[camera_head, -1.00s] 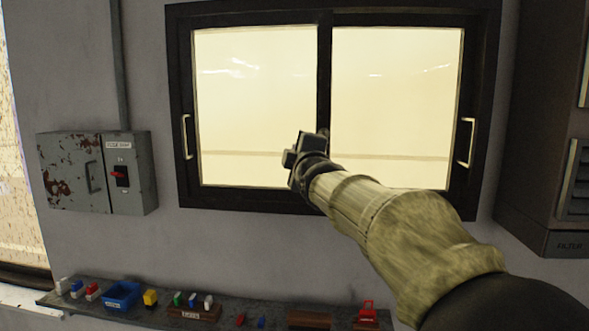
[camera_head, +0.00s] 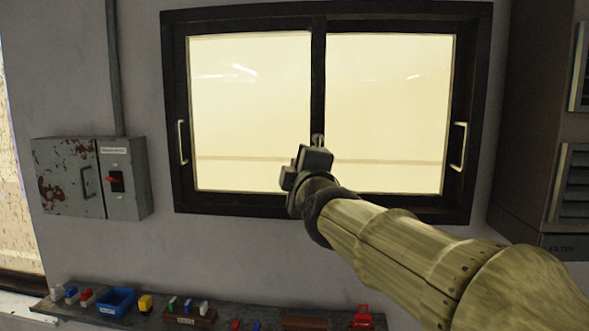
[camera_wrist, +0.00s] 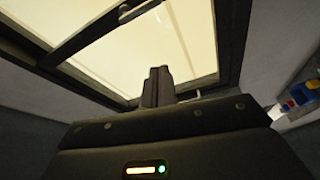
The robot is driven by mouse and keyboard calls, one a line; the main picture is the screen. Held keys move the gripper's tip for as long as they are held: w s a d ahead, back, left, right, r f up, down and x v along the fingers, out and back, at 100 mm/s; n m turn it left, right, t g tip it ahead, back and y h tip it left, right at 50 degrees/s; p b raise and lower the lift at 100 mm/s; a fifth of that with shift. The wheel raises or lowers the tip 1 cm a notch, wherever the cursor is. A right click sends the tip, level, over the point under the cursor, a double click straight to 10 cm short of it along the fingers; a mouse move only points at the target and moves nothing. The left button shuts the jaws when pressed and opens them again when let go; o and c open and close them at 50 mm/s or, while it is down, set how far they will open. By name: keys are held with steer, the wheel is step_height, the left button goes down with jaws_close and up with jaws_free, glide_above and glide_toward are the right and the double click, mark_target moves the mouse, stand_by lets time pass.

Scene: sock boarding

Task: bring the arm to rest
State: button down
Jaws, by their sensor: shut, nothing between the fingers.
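My gripper (camera_head: 318,140) is raised in front of the lower middle of the window in the head view, with the arm reaching in from the lower right. In the wrist view its two fingers (camera_wrist: 158,72) stand together, shut, with nothing between them. Behind them in that view is the bright window (camera_wrist: 160,40). The gripper's exact distance from the window cannot be told.
The dark-framed window (camera_head: 250,110) has two panes and side handles. A rusty grey switch box (camera_head: 70,180) hangs at left. Below runs a shelf (camera_head: 225,322) with a blue bin (camera_head: 117,302) and several small coloured items. A dark vented cabinet (camera_head: 535,120) stands at right.

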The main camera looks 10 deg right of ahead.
steer(key=shift+f, duration=0.1)
step_height(320, 180, down, 24)
steer(key=s+m+g, duration=0.2)
steer(key=m+g, duration=0.4)
steer(key=g, duration=0.1)
steer(key=s+d+f+m+g, duration=0.2)
steer(key=s+f+m+g, duration=0.7)
steer(key=s+f, duration=0.8)
step_height(320, 180, down, 4)
steer(key=shift+s+d+f+m, duration=0.15)
steer(key=shift+s+d+m, duration=0.1)
steer(key=shift+m, duration=0.05)
